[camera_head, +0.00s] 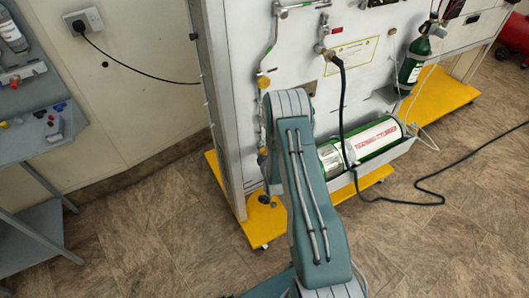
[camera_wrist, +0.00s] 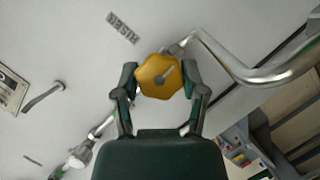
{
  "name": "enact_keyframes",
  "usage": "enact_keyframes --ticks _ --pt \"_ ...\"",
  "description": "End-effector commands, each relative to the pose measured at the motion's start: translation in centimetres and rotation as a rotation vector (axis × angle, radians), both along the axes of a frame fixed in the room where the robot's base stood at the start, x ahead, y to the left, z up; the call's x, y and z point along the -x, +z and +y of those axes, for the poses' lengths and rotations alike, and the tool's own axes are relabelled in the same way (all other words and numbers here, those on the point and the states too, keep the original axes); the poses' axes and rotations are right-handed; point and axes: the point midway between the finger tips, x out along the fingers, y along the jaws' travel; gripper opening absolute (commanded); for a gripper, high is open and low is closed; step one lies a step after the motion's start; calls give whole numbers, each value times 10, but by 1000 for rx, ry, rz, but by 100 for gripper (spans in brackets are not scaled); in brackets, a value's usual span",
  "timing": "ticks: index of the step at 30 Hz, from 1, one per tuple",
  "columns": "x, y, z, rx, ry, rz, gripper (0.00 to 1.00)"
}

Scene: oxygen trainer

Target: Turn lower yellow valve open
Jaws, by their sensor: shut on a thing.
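A yellow, roughly hexagonal valve knob (camera_wrist: 158,78) shows in the middle of the wrist view, on a metal pipe in front of the white panel. My gripper (camera_wrist: 161,74) is shut on this knob, one finger on each side of it. In the head view another yellow knob (camera_head: 263,82) sits on the pipe near the panel's left edge, just above my arm.
The white panel (camera_head: 300,60) stands on a yellow base (camera_head: 228,205). A green cylinder (camera_head: 378,137) lies in a tray at right, and a smaller green bottle (camera_head: 413,62) hangs farther right. A dark cable (camera_head: 440,180) crosses the floor. A grey bench (camera_head: 35,145) stands at left.

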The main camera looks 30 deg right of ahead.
Motion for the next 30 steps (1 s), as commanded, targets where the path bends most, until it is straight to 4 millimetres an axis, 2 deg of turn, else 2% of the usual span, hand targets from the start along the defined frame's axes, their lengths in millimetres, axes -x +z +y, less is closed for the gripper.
enact_keyframes --ticks 10,11,12,13,25,30 --pt "-3 2 3 6 10 -8 8" --pt "-3 2 3 6 10 -8 64" --pt "-3 2 3 5 9 -6 82" --pt "-2 2 3 4 8 -6 89" --pt "0 0 1 1 3 -1 89" --pt "14 3 4 1 2 2 89"
